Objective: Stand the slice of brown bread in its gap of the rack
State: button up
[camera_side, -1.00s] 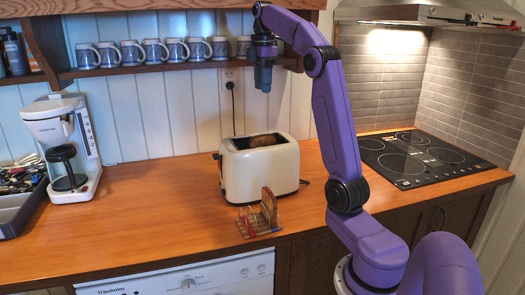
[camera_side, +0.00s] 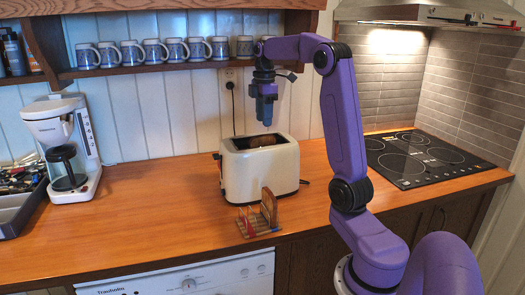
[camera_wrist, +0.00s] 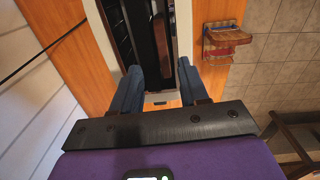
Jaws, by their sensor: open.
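The white toaster (camera_side: 262,172) stands on the counter, and its top opening shows in the wrist view (camera_wrist: 184,32). The brown bread slice (camera_wrist: 160,38) appears as a thin dark brown strip in a toaster slot; most of it is hidden inside. The small wooden rack (camera_side: 250,232) stands in front of the toaster, with red and blue parts and one brown slice (camera_side: 269,206) upright at its right end. It shows at upper right in the wrist view (camera_wrist: 222,48). My gripper (camera_side: 267,122) is open and empty above the toaster, its fingers (camera_wrist: 160,88) apart.
A coffee maker (camera_side: 68,150) and a utensil tray (camera_side: 18,208) stand at the left. A hob (camera_side: 425,158) lies at the right. A shelf of mugs (camera_side: 150,69) runs along the wall behind. The counter left of the toaster is clear.

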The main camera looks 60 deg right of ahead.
aim_at(265, 135)
jog(key=shift+s+a+f, duration=0.1)
jog(key=shift+s+f, duration=0.05)
jog(key=shift+f, duration=3.25)
jog(key=c, duration=0.7)
